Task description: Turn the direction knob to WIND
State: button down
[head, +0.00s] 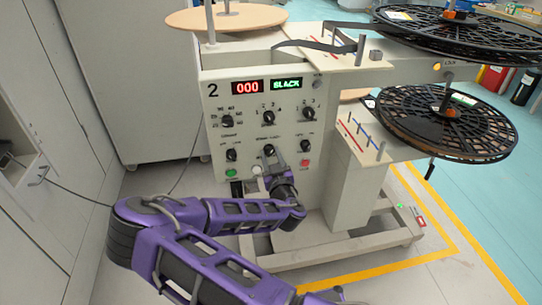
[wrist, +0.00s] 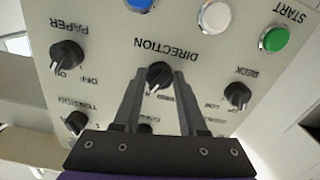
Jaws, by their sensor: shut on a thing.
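The direction knob (wrist: 158,72) is black and round, on the pale panel under the upside-down word DIRECTION in the wrist view. My gripper (wrist: 157,86) is shut on it, one dark finger at each side. A white pointer mark shows on the knob toward the lower left. The position labels beside it are partly hidden by my fingers and too small to read surely. In the head view the knob (head: 268,149) is the middle one of the lower row, with my gripper (head: 271,160) at it from below.
The paper knob (wrist: 66,54) and deck knob (wrist: 237,94) flank the direction knob. A green start button (wrist: 274,39), a white button (wrist: 214,17) and a blue button (wrist: 138,4) lie close by. Black reels (head: 440,122) stand right of the panel.

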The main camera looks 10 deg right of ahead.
jog(key=n, duration=0.5)
jog(key=shift+b, duration=0.35)
jog(key=n, duration=0.5)
jog(key=shift+n+b, duration=0.35)
jog(key=shift+n, duration=0.05)
jog(key=shift+d, duration=0.1)
jog(key=shift+c, duration=2.2)
grip_release()
jog(key=s+p, duration=0.4)
jog(key=s, duration=1.3)
jog(key=shift+s, duration=0.2)
